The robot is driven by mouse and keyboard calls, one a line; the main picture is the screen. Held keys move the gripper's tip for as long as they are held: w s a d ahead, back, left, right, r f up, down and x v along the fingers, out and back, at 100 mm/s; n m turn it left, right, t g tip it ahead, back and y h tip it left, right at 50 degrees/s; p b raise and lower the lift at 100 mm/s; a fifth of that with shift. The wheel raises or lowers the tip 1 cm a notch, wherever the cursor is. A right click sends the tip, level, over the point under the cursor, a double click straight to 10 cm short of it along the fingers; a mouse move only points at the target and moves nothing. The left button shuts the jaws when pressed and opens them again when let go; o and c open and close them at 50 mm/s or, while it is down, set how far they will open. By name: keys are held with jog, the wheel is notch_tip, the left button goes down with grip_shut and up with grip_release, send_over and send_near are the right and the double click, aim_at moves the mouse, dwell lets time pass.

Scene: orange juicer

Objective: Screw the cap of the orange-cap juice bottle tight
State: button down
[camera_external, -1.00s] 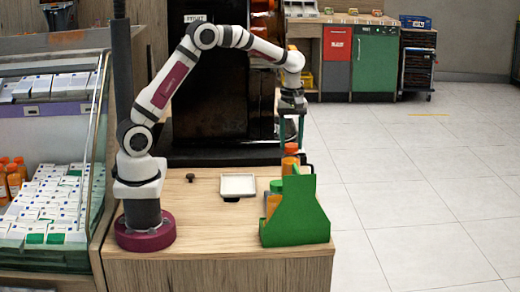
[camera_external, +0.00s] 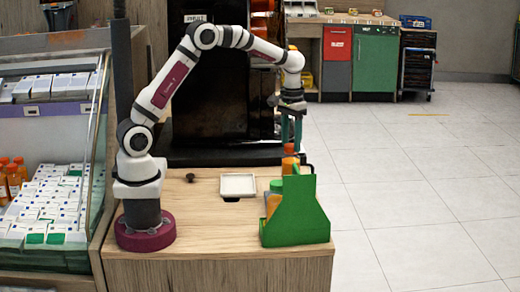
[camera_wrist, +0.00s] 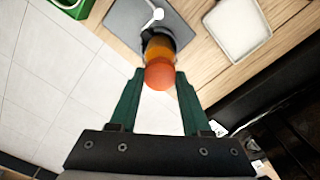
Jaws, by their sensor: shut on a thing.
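The orange-cap juice bottle (camera_external: 287,168) stands upright behind the green carrier in the external view. Its orange cap (camera_wrist: 159,74) shows from above in the wrist view, between the fingertips of my gripper (camera_wrist: 156,84). My gripper (camera_external: 291,146) points down over the bottle and its green fingers are shut on the cap, one on each side. The lower part of the bottle is hidden by the carrier in the external view and by the cap in the wrist view.
A white square tray (camera_external: 238,185) and a small dark knob (camera_external: 190,177) lie on the counter. The counter (camera_external: 205,225) is clear in front of the tray.

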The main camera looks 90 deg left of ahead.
jog(key=m, duration=1.2)
grip_release()
jog(key=shift+r, duration=3)
jog(key=s+d+r, duration=0.4)
jog(key=s+d, duration=0.3)
jog(key=s+d+f, duration=0.1)
jog(key=s+d, duration=0.2)
jog(key=s, duration=0.4)
jog(key=s+d+f+y, duration=0.1)
jog(key=s+d+f, duration=0.1)
jog(key=s, duration=0.5)
jog(key=s+d+f+m, duration=0.1)
jog(key=s+d+f, duration=0.1)
jog(key=s+d, duration=0.2)
jog(key=s, duration=0.3)
jog(key=shift+y, duration=0.4)
